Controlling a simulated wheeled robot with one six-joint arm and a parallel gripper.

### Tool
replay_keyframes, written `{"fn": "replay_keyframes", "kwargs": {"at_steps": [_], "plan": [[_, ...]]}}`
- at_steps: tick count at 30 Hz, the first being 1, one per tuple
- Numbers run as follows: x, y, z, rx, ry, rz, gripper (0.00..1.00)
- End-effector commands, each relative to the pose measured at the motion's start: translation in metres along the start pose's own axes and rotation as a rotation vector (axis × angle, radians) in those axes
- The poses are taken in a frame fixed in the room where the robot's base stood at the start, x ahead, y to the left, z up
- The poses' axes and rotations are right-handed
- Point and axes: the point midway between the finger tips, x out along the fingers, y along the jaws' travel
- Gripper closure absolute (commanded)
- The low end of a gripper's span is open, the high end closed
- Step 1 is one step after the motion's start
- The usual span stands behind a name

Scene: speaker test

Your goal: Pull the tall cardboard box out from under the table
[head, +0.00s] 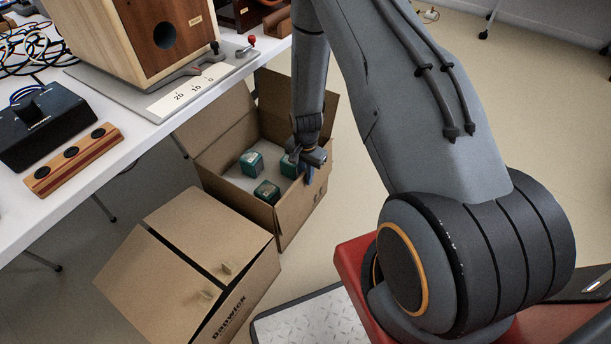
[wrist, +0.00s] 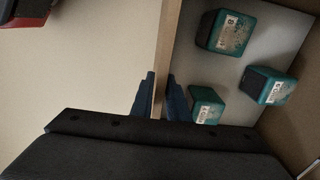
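An open cardboard box (head: 304,208) stands on the floor at the table's edge, its back part under the white table (head: 148,137). It looks like the tall one, though its base is partly hidden. Several teal cartons (head: 267,192) lie inside. My gripper (head: 309,172) is at the box's right wall. In the wrist view, the blue fingers (wrist: 160,98) lie one on each side of the wall (wrist: 161,62), close against it. The left finger is outside the box and the right finger inside, near the teal cartons (wrist: 226,33).
A second cardboard box (head: 215,235) with printed lettering stands nearer, with flaps folded over, close to the open box. A wooden speaker (head: 165,38), a black device (head: 42,125) and cables are on the table. Floor is clear at the right of the open box.

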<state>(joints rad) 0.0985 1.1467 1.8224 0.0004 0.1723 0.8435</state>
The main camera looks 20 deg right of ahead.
Motion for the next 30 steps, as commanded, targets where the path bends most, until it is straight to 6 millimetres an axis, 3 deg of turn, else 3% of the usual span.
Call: {"fn": "replay_keyframes", "kwargs": {"at_steps": [3, 30], "plan": [[-0.0001, 0.0002, 0.0001, 0.0, 0.0, 0.0, 1.0], [0.0005, 0.0026, 0.0006, 0.003, -0.003, 0.004, 1.0]]}}
